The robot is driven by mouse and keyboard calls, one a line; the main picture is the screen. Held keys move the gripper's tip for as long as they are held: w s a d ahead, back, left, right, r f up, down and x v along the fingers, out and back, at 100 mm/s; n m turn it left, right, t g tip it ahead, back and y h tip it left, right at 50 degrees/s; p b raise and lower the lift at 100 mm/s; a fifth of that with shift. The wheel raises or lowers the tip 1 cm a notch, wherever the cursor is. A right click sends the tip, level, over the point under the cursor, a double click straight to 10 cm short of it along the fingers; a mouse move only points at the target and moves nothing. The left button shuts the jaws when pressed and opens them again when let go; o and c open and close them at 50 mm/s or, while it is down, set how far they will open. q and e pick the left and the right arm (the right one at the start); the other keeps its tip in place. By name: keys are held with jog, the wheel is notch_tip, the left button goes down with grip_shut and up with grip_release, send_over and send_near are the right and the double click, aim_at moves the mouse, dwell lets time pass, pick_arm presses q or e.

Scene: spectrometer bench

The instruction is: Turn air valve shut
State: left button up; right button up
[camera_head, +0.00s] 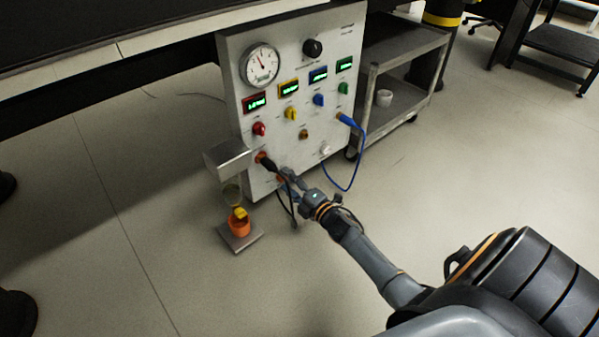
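A white control panel (330,80) stands at the back centre. It carries red (259,128), yellow (290,113), blue (318,99) and green (343,88) knobs, plus a black knob (313,48) at the top. The labels are too small to read, so I cannot tell which control is the air valve. My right gripper (284,178) is at the panel's lower left, close to a small orange-red part (280,179) that it partly hides. Its fingers are too small and overlapped to show whether they are open or holding anything. My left gripper is out of view.
A round gauge (262,65) and several lit displays are on the panel. A black plug (266,162) and a blue cable (355,160) hang close to my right gripper. A grey cart (400,60) stands behind right.

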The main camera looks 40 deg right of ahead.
jog(key=s, duration=1.1)
jog(key=shift+s+d, duration=0.15)
jog(key=shift+d, duration=0.3)
